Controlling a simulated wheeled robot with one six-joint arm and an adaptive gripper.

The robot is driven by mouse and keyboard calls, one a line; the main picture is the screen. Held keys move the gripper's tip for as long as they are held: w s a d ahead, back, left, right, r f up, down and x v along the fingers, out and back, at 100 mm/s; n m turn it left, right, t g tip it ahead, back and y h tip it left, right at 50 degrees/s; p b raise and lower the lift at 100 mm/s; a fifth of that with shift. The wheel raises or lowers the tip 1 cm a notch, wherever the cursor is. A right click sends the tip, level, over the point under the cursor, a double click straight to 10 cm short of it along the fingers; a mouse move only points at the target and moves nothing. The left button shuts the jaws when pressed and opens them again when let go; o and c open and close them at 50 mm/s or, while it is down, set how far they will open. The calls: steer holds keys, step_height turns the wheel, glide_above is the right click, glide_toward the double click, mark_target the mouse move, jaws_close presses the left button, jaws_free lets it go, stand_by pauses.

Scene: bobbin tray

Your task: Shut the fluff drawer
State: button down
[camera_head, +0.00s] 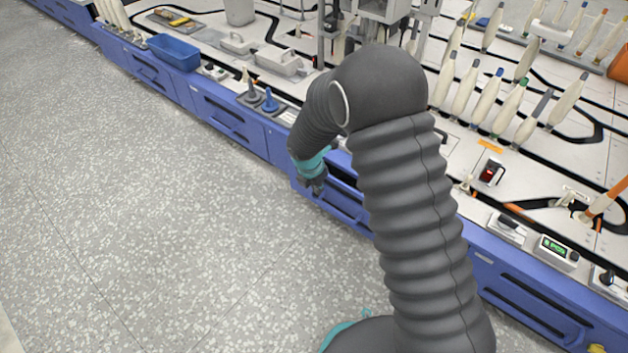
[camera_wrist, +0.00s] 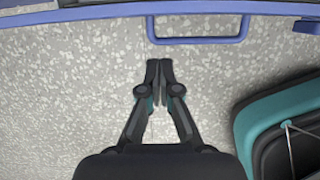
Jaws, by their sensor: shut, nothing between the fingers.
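The fluff drawer (camera_head: 345,206) is in the blue front of the machine, partly hidden behind my arm. A dark gap shows above its front, and it looks partly pulled out. In the wrist view, its blue front edge (camera_wrist: 100,14) runs along the top, with a U-shaped blue handle (camera_wrist: 197,41) standing out from it. My gripper (camera_head: 318,189) is beside the drawer front in the head view. In the wrist view my gripper (camera_wrist: 159,66) is shut and empty, its tips just short of the handle and left of its middle, over the floor.
The machine top holds bobbins (camera_head: 487,100), a blue bin (camera_head: 173,52) and small devices (camera_head: 556,252). Other blue panels with handles (camera_head: 226,117) line the front. Speckled floor (camera_head: 150,220) in front is clear.

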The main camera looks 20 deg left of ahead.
mark_target(330, 176)
steer(key=w, duration=0.1)
steer(key=w+d, duration=0.1)
steer(key=w, duration=0.1)
steer(key=shift+w+d+r, duration=0.2)
steer(key=shift+w, duration=0.05)
steer(key=shift+w, duration=0.1)
steer(key=shift+w+d+r+p, duration=0.15)
steer(key=shift+w+p, duration=0.15)
steer(key=shift+p, duration=0.05)
steer(key=shift+w+d+p, duration=0.35)
steer(key=shift+w+p, duration=0.1)
steer(key=shift+w, duration=0.4)
